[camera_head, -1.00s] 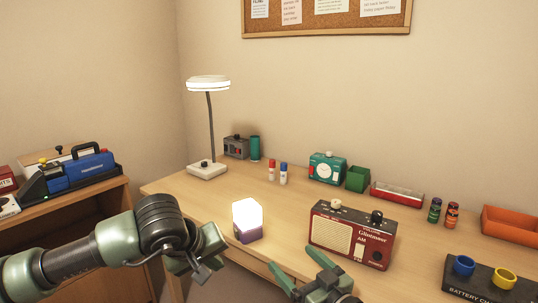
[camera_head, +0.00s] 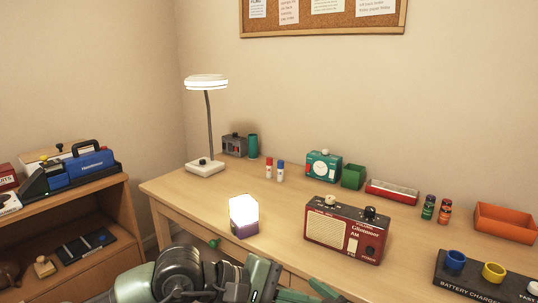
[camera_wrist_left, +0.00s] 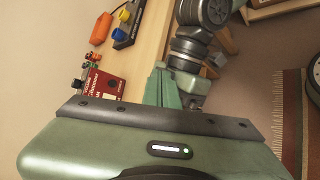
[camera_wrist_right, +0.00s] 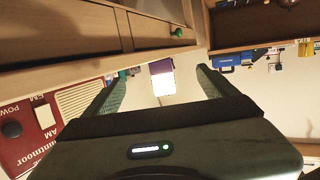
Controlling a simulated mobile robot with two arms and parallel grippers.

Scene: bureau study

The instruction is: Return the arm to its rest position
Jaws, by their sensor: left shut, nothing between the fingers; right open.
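My left arm crosses the bottom of the head view, with its gripper (camera_head: 258,278) low in front of the desk. In the left wrist view its green fingers (camera_wrist_left: 165,88) are together and empty. My right gripper (camera_head: 308,292) is at the bottom edge of the head view, partly cut off. In the right wrist view its fingers (camera_wrist_right: 157,88) are spread wide with nothing held. The glowing cube lamp (camera_wrist_right: 162,80) shows beyond the gap between them, apart from them.
The desk (camera_head: 190,195) bears the cube lamp (camera_head: 244,216), red radio (camera_head: 346,230), battery charger (camera_head: 485,276), orange tray (camera_head: 505,223) and desk lamp (camera_head: 206,128). A low shelf (camera_head: 120,210) stands at the left. A drawer with a green knob (camera_head: 214,243) is near my left arm.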

